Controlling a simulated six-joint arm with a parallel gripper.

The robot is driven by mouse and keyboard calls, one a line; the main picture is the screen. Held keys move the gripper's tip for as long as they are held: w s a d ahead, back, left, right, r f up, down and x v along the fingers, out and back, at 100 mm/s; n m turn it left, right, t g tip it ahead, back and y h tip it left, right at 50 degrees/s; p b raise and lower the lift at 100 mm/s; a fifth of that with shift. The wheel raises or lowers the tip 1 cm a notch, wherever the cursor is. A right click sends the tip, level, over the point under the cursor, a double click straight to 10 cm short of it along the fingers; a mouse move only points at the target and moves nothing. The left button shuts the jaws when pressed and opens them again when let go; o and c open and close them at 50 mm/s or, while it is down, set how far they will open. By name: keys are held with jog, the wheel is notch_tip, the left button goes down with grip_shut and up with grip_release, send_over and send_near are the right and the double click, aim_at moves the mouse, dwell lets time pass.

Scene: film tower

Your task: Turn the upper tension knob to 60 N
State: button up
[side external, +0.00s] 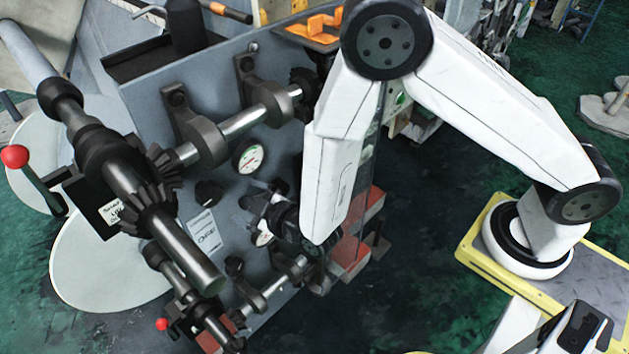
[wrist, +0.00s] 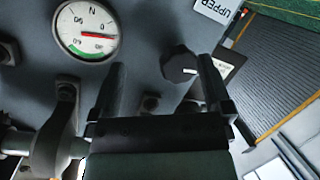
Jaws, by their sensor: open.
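The upper tension knob (wrist: 178,63) is dark and lobed. It sits on the grey panel, near a label (wrist: 215,8) reading UPPER. In the side view a dark knob (side external: 208,193) shows on the panel, left of my gripper. A round white gauge (wrist: 87,31) with a red needle, a green arc and an N is left of the knob in the wrist view; its exact reading is unclear. The upper gauge (side external: 249,157) also shows in the side view. My gripper (wrist: 162,70) is open, its fingers appearing either side of the knob; contact cannot be told.
Shafts and rollers (side external: 245,120) project from the panel (side external: 220,65) around the knob. A second gauge (side external: 264,239) is partly hidden by my gripper. A red-balled lever (side external: 15,157) stands at the left.

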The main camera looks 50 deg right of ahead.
aim_at(214, 197)
jog(key=a+n+t, duration=0.1)
jog(key=s+a+n+t, duration=0.1)
jog(key=a+r+t, duration=0.1)
jog(key=shift+s+a+n, duration=0.2)
jog(key=shift+a+n, duration=0.2)
jog(key=shift+w, duration=0.1)
jog(key=shift+w+a, duration=0.2)
jog(key=shift+w, duration=1.7)
jog(key=shift+w+a, duration=0.15)
jog(key=shift+w, duration=1.75)
jog(key=c, duration=1.1)
jog(key=shift+c, duration=0.2)
